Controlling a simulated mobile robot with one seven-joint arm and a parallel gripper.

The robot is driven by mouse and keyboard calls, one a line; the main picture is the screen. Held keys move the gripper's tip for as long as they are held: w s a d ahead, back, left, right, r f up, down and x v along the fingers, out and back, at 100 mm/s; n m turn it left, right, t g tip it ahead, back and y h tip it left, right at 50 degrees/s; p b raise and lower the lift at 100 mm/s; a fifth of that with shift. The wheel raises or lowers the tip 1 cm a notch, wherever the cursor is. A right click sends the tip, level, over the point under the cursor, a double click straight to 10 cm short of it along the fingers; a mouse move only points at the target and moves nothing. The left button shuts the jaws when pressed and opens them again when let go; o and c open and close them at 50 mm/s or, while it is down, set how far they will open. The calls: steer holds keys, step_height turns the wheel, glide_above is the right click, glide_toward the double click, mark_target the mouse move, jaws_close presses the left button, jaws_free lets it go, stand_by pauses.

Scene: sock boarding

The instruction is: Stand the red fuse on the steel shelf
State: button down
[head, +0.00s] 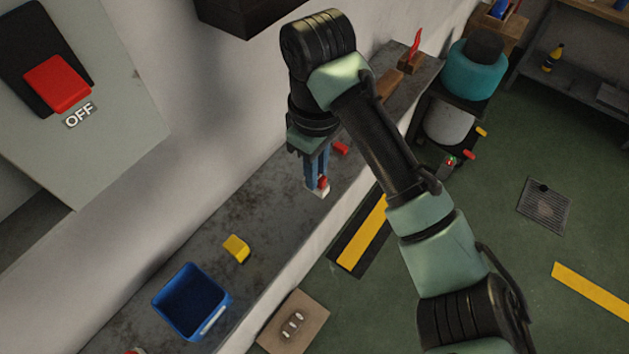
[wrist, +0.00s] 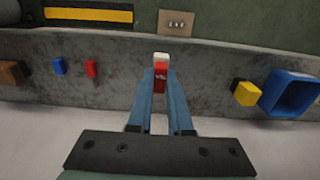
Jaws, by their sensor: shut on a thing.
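My gripper (head: 317,180) points down over the grey steel shelf (head: 215,225) along the wall. Its blue fingers are shut on the red fuse (head: 323,183), which has a white end. In the wrist view the red fuse (wrist: 160,84) sits between the fingertips, its white end pointing away from my gripper. The fuse looks roughly upright, white end down. I cannot tell whether it touches the shelf (wrist: 125,75). The fingers hide part of the fuse.
A small red block (head: 340,148) lies behind my gripper; a blue block (wrist: 59,66) is beside it in the wrist view. A yellow block (head: 236,248) and an open blue bin (head: 168,296) stand nearer. Bare shelf lies between my gripper and the yellow block.

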step_height(320, 180, down, 4)
steer(key=shift+f, duration=0.1)
steer(key=c, duration=0.7)
jaws_free()
steer(key=shift+c, duration=0.2)
step_height(320, 180, up, 12)
steer(key=shift+r+p, duration=0.1)
steer(key=shift+p, duration=0.2)
